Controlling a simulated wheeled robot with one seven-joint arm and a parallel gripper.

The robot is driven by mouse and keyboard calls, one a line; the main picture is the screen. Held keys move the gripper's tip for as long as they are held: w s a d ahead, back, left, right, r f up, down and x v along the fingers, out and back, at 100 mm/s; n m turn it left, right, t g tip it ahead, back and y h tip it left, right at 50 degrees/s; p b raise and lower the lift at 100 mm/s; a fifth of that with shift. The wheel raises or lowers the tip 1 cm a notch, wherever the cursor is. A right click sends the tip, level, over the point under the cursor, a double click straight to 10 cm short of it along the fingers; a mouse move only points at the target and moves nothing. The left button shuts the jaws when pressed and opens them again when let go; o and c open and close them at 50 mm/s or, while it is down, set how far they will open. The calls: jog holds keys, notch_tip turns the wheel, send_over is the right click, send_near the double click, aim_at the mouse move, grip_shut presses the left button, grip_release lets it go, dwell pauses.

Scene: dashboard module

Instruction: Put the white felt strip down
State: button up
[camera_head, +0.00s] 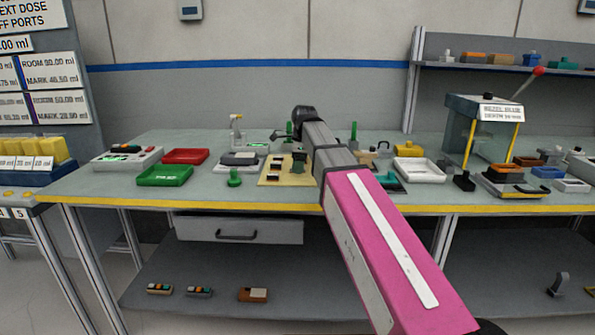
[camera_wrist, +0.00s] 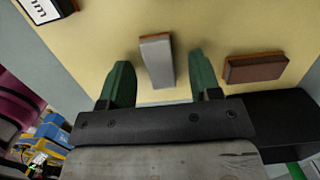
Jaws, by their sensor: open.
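The white felt strip (camera_wrist: 157,62) shows in the wrist view as a short, pale grey-white block with a brownish edge. It lies on the cream-yellow board (camera_wrist: 205,22), between the two green fingers of my gripper (camera_wrist: 160,72). The fingers are spread, with a visible gap on each side of the strip. In the head view my gripper (camera_head: 299,161) is over the cream-yellow board (camera_head: 263,181) on the bench; I cannot pick out the strip there.
A brown block (camera_wrist: 255,68) lies right of the fingers, and another block (camera_wrist: 62,6) beside a printed label at top left. On the bench (camera_head: 110,184) are a green tray (camera_head: 165,176), a red tray (camera_head: 185,156), a white tray (camera_head: 420,171) and a lever press (camera_head: 480,125).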

jog(key=shift+f, duration=0.1)
jog(key=c, duration=1.1)
jog(key=shift+o, duration=0.2)
